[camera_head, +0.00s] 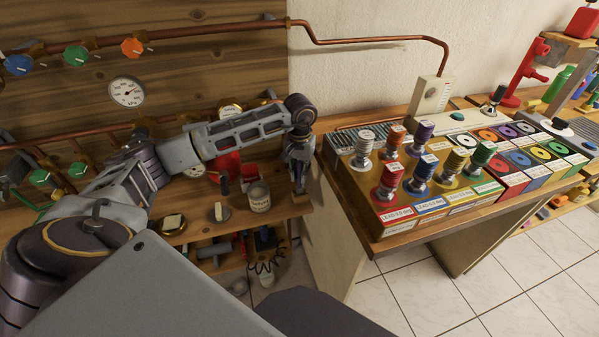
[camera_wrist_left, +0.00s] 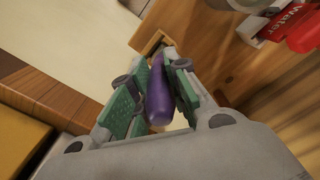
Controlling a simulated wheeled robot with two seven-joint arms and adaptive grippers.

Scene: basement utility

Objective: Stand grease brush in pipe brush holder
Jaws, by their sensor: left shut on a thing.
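My left gripper (camera_head: 298,165) hangs pointing down over the right end of the wooden bench. In the left wrist view it (camera_wrist_left: 155,95) is shut on the purple handle of the grease brush (camera_wrist_left: 158,92), which lies between the green finger pads. In the head view only a little of the brush (camera_head: 298,181) shows below the fingers. A small square wooden piece (camera_wrist_left: 150,42), perhaps the holder, shows just past the handle's far end. Whether the brush is inside it or only above it, I cannot tell. The brush's lower end is hidden. My right gripper is not in view.
A labelled can (camera_head: 259,196), a round tin (camera_head: 219,212) and a red container (camera_head: 229,168) stand on the bench left of the gripper. A higher table (camera_head: 375,244) with spools and colored boxes stands close on the right. Copper pipes run along the wall.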

